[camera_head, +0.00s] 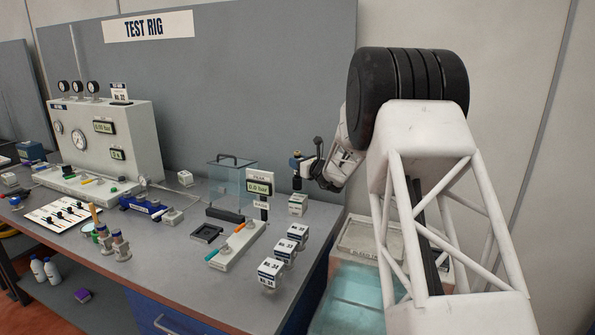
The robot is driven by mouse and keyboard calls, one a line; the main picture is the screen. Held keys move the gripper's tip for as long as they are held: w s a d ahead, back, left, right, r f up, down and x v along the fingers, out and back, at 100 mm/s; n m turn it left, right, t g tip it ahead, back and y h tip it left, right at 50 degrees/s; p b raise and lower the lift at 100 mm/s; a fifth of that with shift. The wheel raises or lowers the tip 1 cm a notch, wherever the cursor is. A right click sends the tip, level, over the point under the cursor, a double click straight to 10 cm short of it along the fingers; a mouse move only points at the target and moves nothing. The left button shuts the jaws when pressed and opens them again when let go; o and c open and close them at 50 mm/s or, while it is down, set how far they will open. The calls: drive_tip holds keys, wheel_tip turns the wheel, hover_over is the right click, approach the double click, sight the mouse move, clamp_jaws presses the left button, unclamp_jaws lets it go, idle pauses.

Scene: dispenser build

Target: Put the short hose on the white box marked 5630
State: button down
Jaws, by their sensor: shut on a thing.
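My gripper (297,176) is at the end of my arm, above the right back part of the bench. It is shut on a small dark piece (297,184), too small in view to tell for sure as the short hose. A small white box with green marking (298,206) stands on the bench just below it, apart from it. Three more white boxes stand in a slanting row in front: the back one (298,232), the middle one (285,249) and the front one (270,271). I cannot read 5630 on any box.
A gauge display (260,188) stands close left of my gripper, beside a clear guard (232,180). A pale fixture with orange and green parts (237,246) lies left of the boxes. The grey test cabinet (110,140) is far left. A translucent bin (350,300) stands off the bench's right edge.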

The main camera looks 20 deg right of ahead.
sight(298, 178)
drive_tip(key=shift+f, duration=1.5)
drive_tip(key=shift+f, duration=0.1)
drive_tip(key=c, duration=0.8)
unclamp_jaws()
drive_tip(key=shift+f, duration=0.1)
drive_tip(key=shift+c, duration=0.2)
drive_tip(key=shift+r, duration=0.2)
drive_tip(key=v, duration=1.2)
drive_tip(key=shift+f, duration=0.1)
